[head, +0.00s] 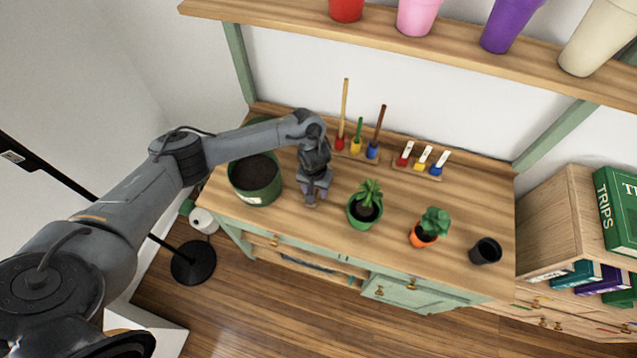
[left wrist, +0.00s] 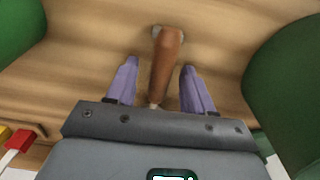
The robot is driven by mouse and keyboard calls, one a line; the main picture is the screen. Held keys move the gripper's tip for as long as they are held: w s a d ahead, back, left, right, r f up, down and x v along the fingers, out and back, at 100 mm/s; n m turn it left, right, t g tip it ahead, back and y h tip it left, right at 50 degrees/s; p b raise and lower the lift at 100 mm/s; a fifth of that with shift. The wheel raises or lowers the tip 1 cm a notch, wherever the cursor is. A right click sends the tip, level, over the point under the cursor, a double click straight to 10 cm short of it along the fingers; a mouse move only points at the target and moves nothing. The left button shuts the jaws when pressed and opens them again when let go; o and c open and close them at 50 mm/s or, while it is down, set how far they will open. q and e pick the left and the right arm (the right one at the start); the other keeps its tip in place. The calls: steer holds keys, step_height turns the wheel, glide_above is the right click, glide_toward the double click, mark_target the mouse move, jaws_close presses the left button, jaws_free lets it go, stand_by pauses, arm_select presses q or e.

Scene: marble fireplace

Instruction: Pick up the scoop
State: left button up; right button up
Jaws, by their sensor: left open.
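My left gripper (head: 312,197) reaches down over the workbench, between the large green pot and a potted plant. In the left wrist view its two purple fingers are apart, one on each side of the scoop (left wrist: 166,62). Only a brown wooden handle of the scoop shows clearly, with a pale end cap. The rest of it is hidden under the gripper body. I see gaps between handle and fingers. In the head view the gripper hides most of the scoop. My right gripper is not in view.
A large green pot with soil (head: 256,180) stands close left of the gripper. A green-potted plant (head: 364,209) stands close right. Behind are stands with long-handled tools (head: 356,150) and small tools (head: 420,166). An orange-potted plant (head: 427,232) and a black pot (head: 485,251) stand farther right.

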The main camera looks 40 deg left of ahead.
arm_select(q)
jaws_close()
stand_by(0.3)
step_height(320, 180, up, 10)
steer(key=p, duration=0.5)
